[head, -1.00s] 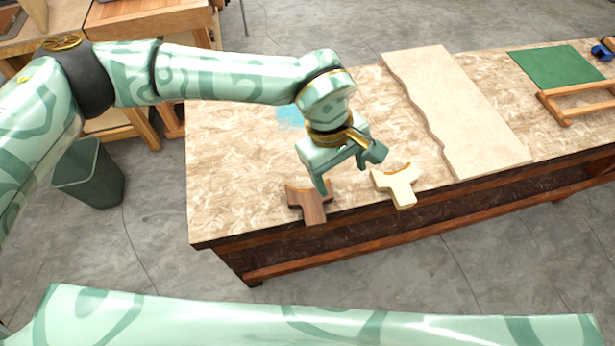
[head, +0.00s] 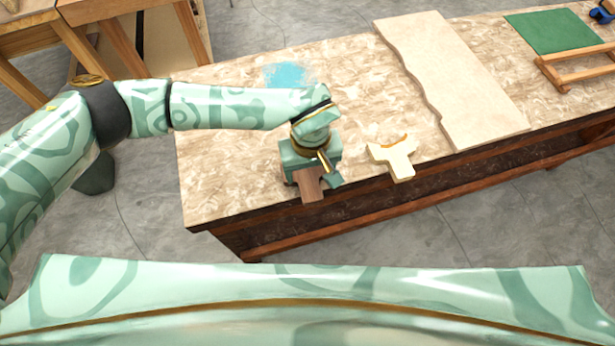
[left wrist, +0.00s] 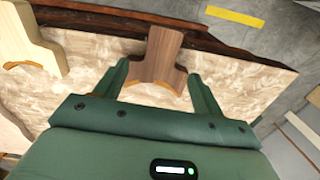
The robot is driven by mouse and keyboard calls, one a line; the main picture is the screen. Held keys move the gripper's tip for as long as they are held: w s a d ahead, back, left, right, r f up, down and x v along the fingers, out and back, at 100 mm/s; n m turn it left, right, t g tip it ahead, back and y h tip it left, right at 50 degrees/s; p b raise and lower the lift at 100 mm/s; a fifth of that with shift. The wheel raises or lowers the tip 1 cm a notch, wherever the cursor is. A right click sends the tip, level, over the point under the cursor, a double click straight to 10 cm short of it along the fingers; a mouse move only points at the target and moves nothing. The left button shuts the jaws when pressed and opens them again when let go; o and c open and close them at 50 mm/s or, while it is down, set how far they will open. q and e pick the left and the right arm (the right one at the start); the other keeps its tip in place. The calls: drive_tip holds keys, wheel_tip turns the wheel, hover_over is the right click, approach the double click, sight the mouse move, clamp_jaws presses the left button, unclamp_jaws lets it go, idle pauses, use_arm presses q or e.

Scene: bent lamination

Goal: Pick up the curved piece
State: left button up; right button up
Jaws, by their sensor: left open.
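A dark brown, Y-shaped wooden piece (head: 311,192) with a flared end lies at the table's front edge, its stem toward the edge. It also shows in the left wrist view (left wrist: 160,50). My left gripper (head: 312,179) is open right over it. In the left wrist view the gripper's fingers (left wrist: 159,72) stand on either side of the piece's flared end, with gaps showing. A pale wooden piece (head: 398,160) of similar shape, with a curved orange-brown edge, lies to the right. It shows at the upper left of the left wrist view (left wrist: 28,42). My right gripper is out of view.
A large pale board (head: 452,85) with a wavy edge lies right of the pieces. A green sheet (head: 556,32) and a wooden frame (head: 575,68) lie farther right.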

sight(310, 184)
use_arm(q)
wheel_tip(310, 184, down, 6)
drive_tip(key=shift+r+b, duration=0.15)
drive_tip(key=shift+b, duration=0.25)
drive_tip(key=c, duration=1.1)
